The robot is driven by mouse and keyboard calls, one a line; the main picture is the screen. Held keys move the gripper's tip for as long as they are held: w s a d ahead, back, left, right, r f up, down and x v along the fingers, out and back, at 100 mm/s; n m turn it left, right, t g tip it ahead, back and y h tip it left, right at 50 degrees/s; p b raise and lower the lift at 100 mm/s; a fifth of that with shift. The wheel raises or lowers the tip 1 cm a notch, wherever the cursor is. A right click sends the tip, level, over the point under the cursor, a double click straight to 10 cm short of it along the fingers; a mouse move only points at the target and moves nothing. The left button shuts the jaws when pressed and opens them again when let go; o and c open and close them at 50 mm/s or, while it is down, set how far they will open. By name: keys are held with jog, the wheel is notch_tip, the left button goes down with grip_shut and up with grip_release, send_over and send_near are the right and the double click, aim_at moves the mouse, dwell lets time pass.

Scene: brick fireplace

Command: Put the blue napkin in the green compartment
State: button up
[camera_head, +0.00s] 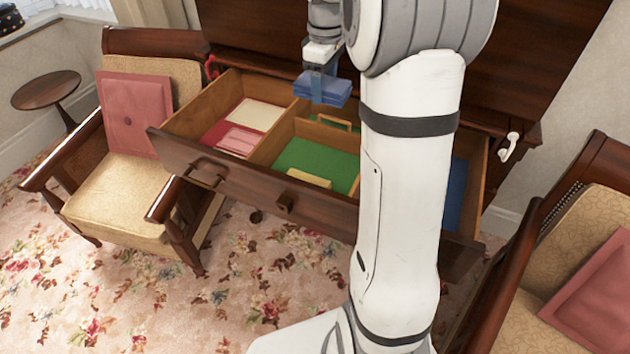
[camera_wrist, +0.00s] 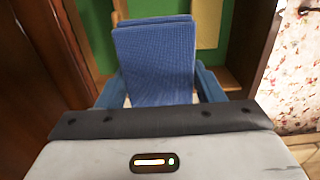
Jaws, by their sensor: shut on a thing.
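The blue napkin (camera_head: 322,88) is a folded cloth held in my gripper (camera_head: 318,78) above the open drawer, toward its back. It also shows in the wrist view (camera_wrist: 155,62), between the blue fingers of my gripper (camera_wrist: 160,90), which is shut on it. The green compartment (camera_head: 300,157) is the middle part of the drawer, with a green floor and wooden dividers. In the wrist view green floor (camera_wrist: 100,30) shows behind and beside the napkin. My arm hides part of the drawer's right side.
The left compartment has a red floor (camera_head: 215,132) with a cream piece (camera_head: 252,115) and a pink piece (camera_head: 240,140). A blue floor (camera_head: 456,195) shows at the right. Yellowish pieces (camera_head: 309,178) lie in the green compartment. Armchairs stand on both sides (camera_head: 130,185).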

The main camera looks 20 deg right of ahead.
jog(key=b, duration=1)
send_over(323, 165)
notch_tip(323, 165, down, 17)
jog(key=shift+f, duration=2.75)
jog(key=shift+f+b, duration=0.1)
jog(key=shift+b, duration=0.2)
jog(key=o, duration=0.5)
jog(key=shift+f, duration=0.1)
jog(key=o, duration=0.5)
jog(key=shift+c, duration=0.2)
notch_tip(323, 165, up, 12)
jog(key=p, duration=0.1)
jog(key=shift+r+p, duration=0.2)
jog(key=shift+p, duration=0.2)
jog(key=shift+a, duration=0.1)
